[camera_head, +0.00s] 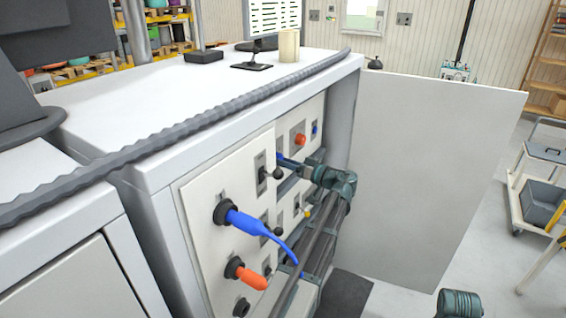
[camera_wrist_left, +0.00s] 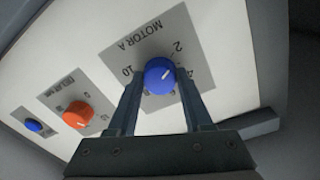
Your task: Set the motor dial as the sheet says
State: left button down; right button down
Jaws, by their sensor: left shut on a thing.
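The blue motor dial (camera_wrist_left: 160,77) sits on a grey plate marked MOTOR A, with printed numbers including 10 and 2 around it. Its white pointer line slants to the upper right in the left wrist view. My left gripper (camera_head: 288,164) is shut on this dial, one finger on each side. A bit of the blue dial (camera_head: 279,156) shows at the fingertips in the head view. The fingers hide part of the scale. No readable instruction sheet shows. My right gripper is not in view.
An orange dial (camera_wrist_left: 77,114) and a small blue knob (camera_wrist_left: 34,126) sit beside the motor dial. A blue plug with a cable (camera_head: 245,222) and an orange plug (camera_head: 250,277) stick out of the lower panel. The open cabinet door (camera_head: 430,180) stands right of my arm.

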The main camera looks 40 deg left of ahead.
pick_arm(q)
jog(key=m, duration=1.1)
jog(key=m+g+p, duration=0.1)
jog(key=m, duration=1)
jog(key=shift+r+h, duration=0.1)
jog(key=shift+h, duration=0.2)
jog(key=shift+m, duration=0.5)
jog(key=shift+c, duration=1.6)
grip_release()
jog(key=shift+w+d, duration=0.1)
jog(key=shift+d, duration=0.05)
